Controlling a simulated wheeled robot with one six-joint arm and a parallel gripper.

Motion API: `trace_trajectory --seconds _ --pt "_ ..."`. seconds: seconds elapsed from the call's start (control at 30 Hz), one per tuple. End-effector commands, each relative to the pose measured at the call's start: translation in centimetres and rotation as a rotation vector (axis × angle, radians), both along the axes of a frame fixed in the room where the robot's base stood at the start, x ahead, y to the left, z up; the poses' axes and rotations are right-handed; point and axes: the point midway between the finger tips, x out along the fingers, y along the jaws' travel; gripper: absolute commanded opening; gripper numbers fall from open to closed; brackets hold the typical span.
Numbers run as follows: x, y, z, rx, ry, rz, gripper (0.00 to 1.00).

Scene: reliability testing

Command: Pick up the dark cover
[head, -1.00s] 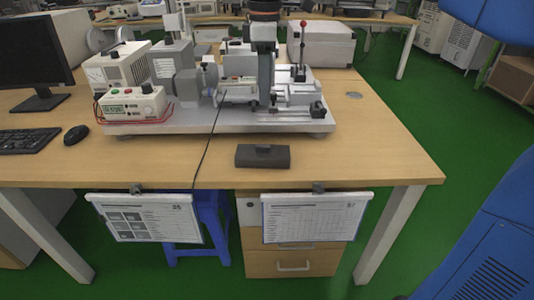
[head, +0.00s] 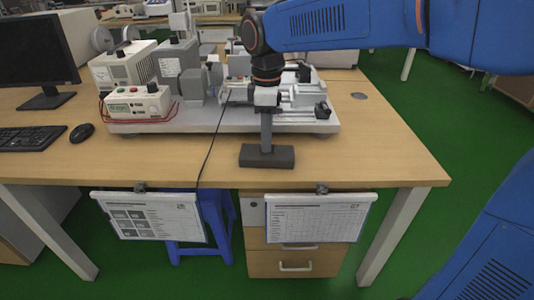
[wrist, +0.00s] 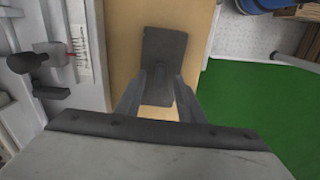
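The dark cover (head: 283,156) is a flat, dark grey block lying on the wooden table near its front edge. In the head view my gripper (head: 266,147) points straight down at the middle of the cover and hides its small raised knob. In the wrist view the cover (wrist: 164,50) shows as an upright dark rectangle beyond my gripper (wrist: 160,82). The two fingers stand apart, one on each side of the cover's near part. I see no clear grip on it, and contact is hard to tell.
A test rig on a light base plate (head: 190,127) stands just behind the cover. A black cable runs down the table to its left. A mouse (head: 81,132), keyboard (head: 30,139) and monitor (head: 38,55) are at the left. The table's right side (head: 385,150) is clear.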

Motion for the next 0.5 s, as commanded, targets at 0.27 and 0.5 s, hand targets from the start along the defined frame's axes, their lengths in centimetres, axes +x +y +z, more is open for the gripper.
trace_trajectory --seconds 0.27,0.5 --pt "0.0 0.0 -2.2 0.000 0.000 0.000 0.35" --pt "0.0 0.0 -2.2 0.000 0.000 0.000 0.26"
